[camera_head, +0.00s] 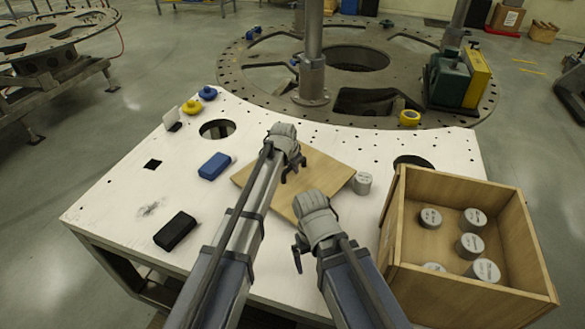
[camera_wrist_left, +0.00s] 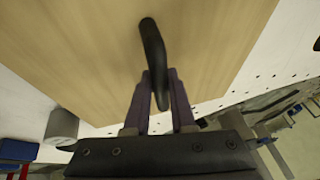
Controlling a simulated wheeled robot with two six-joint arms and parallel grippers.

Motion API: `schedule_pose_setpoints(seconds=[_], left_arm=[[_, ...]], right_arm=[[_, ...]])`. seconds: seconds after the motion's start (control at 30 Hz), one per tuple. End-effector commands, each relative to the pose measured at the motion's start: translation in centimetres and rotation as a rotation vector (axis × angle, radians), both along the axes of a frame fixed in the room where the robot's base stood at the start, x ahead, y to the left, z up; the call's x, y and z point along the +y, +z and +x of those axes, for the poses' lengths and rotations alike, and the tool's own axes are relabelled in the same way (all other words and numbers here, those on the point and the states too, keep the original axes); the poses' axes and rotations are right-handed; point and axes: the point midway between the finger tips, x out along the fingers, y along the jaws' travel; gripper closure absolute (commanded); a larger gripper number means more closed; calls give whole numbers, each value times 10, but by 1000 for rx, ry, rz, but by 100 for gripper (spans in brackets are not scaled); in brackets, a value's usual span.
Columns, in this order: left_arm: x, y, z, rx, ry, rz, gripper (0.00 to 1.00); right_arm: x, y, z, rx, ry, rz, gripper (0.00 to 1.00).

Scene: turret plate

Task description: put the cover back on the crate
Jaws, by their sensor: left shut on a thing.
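The cover (camera_head: 328,168) is a flat square wooden board at the middle of the white table. It looks level; I cannot tell whether it touches the table. My left gripper (camera_head: 292,170) is over it, shut on its dark curved handle (camera_wrist_left: 153,55), seen between the fingers (camera_wrist_left: 160,100) in the left wrist view. The open-topped wooden crate (camera_head: 472,286) stands at the table's right, with several grey cylinders (camera_head: 471,246) inside.
A grey cylinder (camera_head: 362,183) stands between the cover and the crate. A blue block (camera_head: 215,166), a black block (camera_head: 175,231) and yellow and blue knobs (camera_head: 191,106) are on the table's left. The white table (camera_head: 110,200) has holes. A large metal ring plate (camera_head: 240,75) is behind.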

Motion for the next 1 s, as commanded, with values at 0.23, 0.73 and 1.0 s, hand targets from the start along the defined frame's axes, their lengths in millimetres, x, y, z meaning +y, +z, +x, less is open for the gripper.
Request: schedule_pose_setpoints(seconds=[0.23, 0.73, 1.0], left_arm=[[0, -5, 0, 0, 0, 0, 75], [0, -4, 0, 0, 0, 0, 47], [1, 9, -3, 0, 0, 0, 47]], right_arm=[[0, -5, 0, 0, 0, 0, 0], [0, -4, 0, 0, 0, 0, 0], [0, 8, 0, 0, 0, 0, 0]])
